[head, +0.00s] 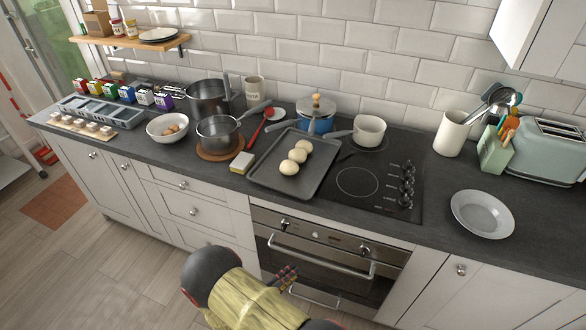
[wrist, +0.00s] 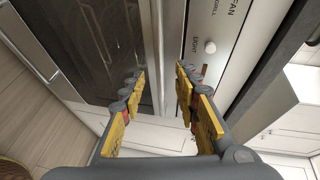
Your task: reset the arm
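My arm, with yellow and dark grey links, is folded low in front of the counter at the bottom of the head view. My gripper (head: 287,277) is in front of the oven (head: 320,255), below the worktop edge. From these views I cannot tell whether the fingers touch the oven.
A baking tray (head: 257,173) with three dough balls overlaps the hob (head: 376,188). A plate (head: 482,214), utensil pot (head: 450,134) and toaster (head: 545,151) are right. The floor (head: 95,265) at left is clear.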

